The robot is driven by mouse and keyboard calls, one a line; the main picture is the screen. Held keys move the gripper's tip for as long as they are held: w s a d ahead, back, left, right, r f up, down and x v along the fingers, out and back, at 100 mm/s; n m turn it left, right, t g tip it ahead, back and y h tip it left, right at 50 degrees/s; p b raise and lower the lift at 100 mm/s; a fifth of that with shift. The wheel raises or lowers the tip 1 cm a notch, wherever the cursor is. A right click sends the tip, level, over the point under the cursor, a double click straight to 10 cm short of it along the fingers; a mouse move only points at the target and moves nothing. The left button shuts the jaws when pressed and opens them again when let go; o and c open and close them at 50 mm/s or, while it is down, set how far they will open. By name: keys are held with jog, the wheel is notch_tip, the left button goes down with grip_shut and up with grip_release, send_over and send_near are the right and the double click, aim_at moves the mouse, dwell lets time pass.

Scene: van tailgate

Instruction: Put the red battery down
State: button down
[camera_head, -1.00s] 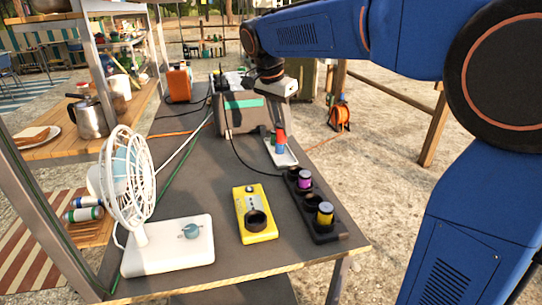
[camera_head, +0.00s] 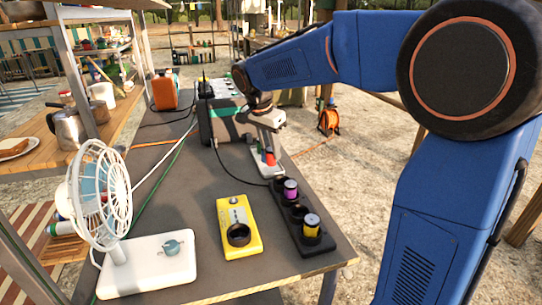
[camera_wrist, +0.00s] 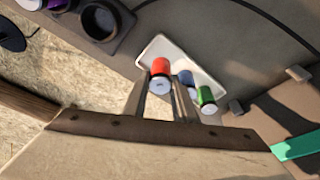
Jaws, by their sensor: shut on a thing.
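My gripper (camera_wrist: 162,98) is shut on the red battery (camera_wrist: 160,71). The battery also shows in the head view (camera_head: 270,158), below the wrist. It is at the white tray (camera_wrist: 207,68), near the tray's left rim in the wrist view; I cannot tell whether it touches the tray. A blue battery (camera_wrist: 187,79) and a green battery (camera_wrist: 206,99) are in the tray, to the right of the red one. The tray stands on the grey table, also in the head view (camera_head: 266,173).
A black holder (camera_head: 318,247) with a purple battery (camera_head: 290,189) and a yellow battery (camera_head: 311,226) stands nearer, beside a yellow device (camera_head: 238,212). A white fan (camera_head: 150,262) is front left. A grey box (camera_head: 221,122) stands behind the tray.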

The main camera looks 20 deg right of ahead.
jog(key=shift+f, duration=1.1)
jog(key=shift+f, duration=0.1)
jog(key=c, duration=1.4)
grip_release()
jog(key=shift+c, duration=0.2)
jog(key=v, duration=1.2)
jog(key=shift+d, duration=0.1)
